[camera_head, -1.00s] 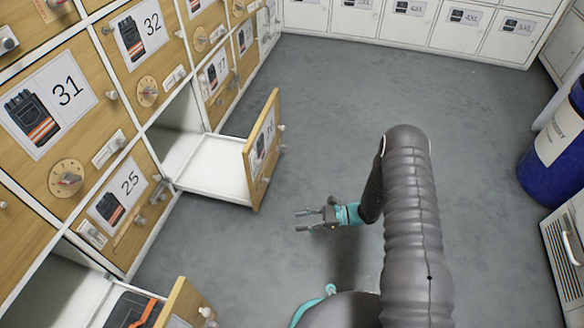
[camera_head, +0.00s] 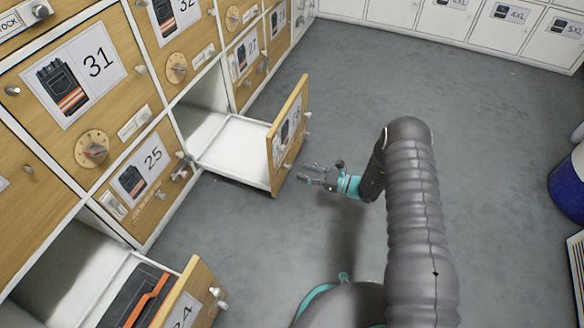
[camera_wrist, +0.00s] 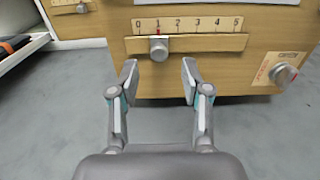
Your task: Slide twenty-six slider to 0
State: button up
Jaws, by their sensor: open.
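The slider (camera_wrist: 158,48) is a grey knob in a slot on a wooden drawer front, under a printed scale from 0 to 5. Its red pointer stands by the 1. In the head view, the pulled-out drawer (camera_head: 272,150) stands left of my gripper; its number is too oblique to read clearly. My gripper (camera_wrist: 159,76) is open and empty, its fingers spread to either side just short of the knob and apart from it. It also shows in the head view (camera_head: 303,173), close to the drawer front.
A round grey knob (camera_wrist: 283,74) sits right of the slider. Another open drawer (camera_head: 188,290) holding dark and orange clothing is at lower left. Closed drawers 25 (camera_head: 150,175) and 31 (camera_head: 75,80) line the left wall.

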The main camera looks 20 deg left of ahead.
aim_at(288, 167)
jog(key=shift+w+a, duration=0.15)
jog(key=shift+a, duration=2.3)
grip_shut()
